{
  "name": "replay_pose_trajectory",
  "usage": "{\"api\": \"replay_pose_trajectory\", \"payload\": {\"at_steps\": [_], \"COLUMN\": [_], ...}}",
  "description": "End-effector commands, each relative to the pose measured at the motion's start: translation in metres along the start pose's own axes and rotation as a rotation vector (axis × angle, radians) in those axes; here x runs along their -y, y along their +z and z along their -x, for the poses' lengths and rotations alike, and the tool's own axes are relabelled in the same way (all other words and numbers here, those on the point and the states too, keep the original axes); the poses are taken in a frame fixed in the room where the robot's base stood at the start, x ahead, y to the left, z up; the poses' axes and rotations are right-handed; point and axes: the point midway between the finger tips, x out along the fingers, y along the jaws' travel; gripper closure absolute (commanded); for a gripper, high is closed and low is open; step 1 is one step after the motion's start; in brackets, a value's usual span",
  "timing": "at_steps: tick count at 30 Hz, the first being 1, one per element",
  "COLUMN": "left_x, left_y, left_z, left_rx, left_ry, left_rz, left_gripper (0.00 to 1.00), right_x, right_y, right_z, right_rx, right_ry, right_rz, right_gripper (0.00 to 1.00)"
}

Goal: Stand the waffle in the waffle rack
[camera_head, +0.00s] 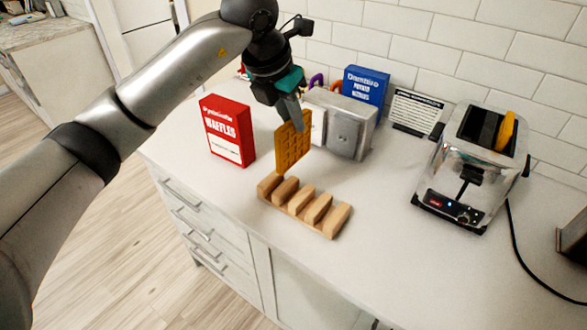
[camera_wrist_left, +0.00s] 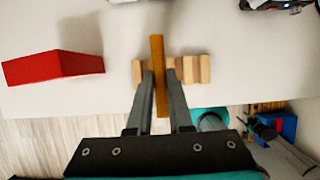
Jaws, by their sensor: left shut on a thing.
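My left gripper (camera_head: 290,113) is shut on a golden-brown waffle (camera_head: 293,147) and holds it upright by its top. The waffle's lower edge is at the far left end of the wooden waffle rack (camera_head: 319,207), which has several upright blocks with slots between them. I cannot tell whether that edge is above the slot or inside it. In the left wrist view the waffle (camera_wrist_left: 158,72) is edge-on between the fingers (camera_wrist_left: 160,85), over the left part of the rack (camera_wrist_left: 204,68).
A red waffle box (camera_head: 227,131) stands left of the rack. Behind are a metal container (camera_head: 346,128), a blue box (camera_head: 365,88) and a small sign (camera_head: 415,112). A chrome toaster (camera_head: 457,180) with another waffle (camera_head: 506,131) stands right. The counter between rack and toaster is clear.

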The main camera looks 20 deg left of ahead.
Motion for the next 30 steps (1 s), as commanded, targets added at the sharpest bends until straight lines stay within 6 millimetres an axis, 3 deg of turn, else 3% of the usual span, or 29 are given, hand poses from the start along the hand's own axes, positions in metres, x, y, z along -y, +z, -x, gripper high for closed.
{"api": "replay_pose_trajectory", "payload": {"at_steps": [3, 9, 14, 22, 30], "left_x": [0.0, 0.0, -0.001, 0.0, -0.001], "left_y": [-0.014, -0.026, -0.029, -0.044, -0.044], "left_z": [-0.03, -0.06, -0.068, -0.102, -0.104], "left_rx": [-0.004, -0.001, 0.0, -0.002, 0.001], "left_ry": [0.0, 0.001, 0.001, 0.0, 0.002], "left_rz": [0.0, 0.001, 0.001, 0.001, 0.0], "left_gripper": [1.0, 1.0, 1.0, 1.0, 1.0], "right_x": [0.0, 0.0, 0.001, 0.001, 0.001], "right_y": [0.0, 0.001, 0.003, 0.006, 0.006], "right_z": [-0.002, -0.004, -0.004, -0.006, -0.006], "right_rx": [0.0, 0.001, 0.003, 0.007, 0.008], "right_ry": [0.0, 0.0, 0.0, -0.001, -0.001], "right_rz": [-0.001, -0.001, -0.001, -0.002, -0.002], "right_gripper": [0.5, 0.5, 0.5, 0.5, 0.5]}}
